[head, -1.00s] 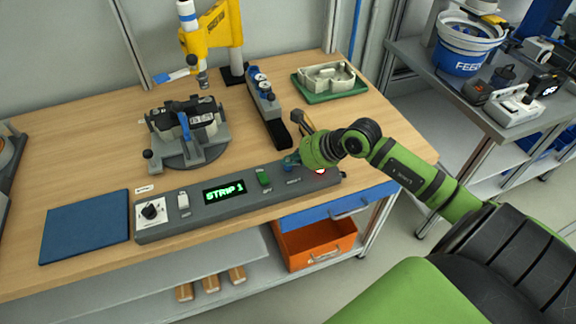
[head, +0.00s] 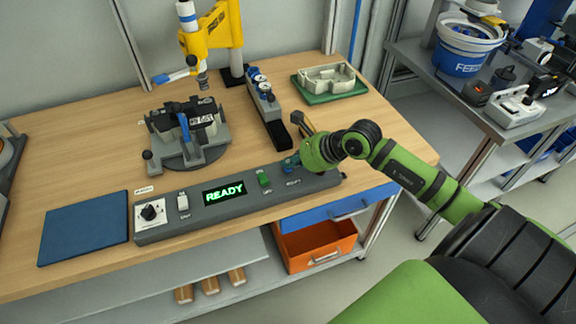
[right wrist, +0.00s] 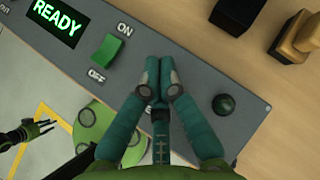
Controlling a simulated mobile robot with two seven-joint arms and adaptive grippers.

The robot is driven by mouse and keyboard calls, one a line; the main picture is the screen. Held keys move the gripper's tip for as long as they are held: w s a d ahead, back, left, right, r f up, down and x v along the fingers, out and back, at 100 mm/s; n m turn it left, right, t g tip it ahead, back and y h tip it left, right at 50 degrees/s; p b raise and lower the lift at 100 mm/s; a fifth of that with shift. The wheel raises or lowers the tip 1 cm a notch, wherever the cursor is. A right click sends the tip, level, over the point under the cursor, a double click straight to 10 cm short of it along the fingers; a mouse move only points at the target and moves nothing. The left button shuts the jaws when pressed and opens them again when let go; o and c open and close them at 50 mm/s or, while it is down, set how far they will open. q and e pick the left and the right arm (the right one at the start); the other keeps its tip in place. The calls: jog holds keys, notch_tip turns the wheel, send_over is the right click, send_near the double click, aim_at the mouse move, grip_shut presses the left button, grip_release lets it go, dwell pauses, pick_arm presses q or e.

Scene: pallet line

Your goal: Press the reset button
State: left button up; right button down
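The control panel (head: 160,230) lies along the front of the wooden table, and its display (head: 225,192) reads READY. My right gripper (head: 290,163) is over the panel's right part, beside the green rocker switch (head: 264,180). In the right wrist view its teal fingers (right wrist: 153,82) are together, with nothing seen between the tips. The fingers cover the spot above a partly hidden label, so the reset button does not show and contact cannot be told. A dark round dome (right wrist: 223,104) sits to their right. A dark gripper, apparently my left one (right wrist: 22,134), shows at the left edge.
A dark fixture (head: 188,135) stands behind the panel, with a yellow press (head: 215,35) behind it. A blue mat (head: 84,228) lies left of the panel. A green tray (head: 330,95) is at the back right. An open orange drawer (head: 318,245) is below the table.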

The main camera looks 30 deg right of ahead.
aim_at(290, 169)
jog(key=shift+r, duration=0.7)
jog(key=shift+p, duration=0.35)
jog(key=shift+r+p, duration=1.55)
jog(key=shift+r, duration=1)
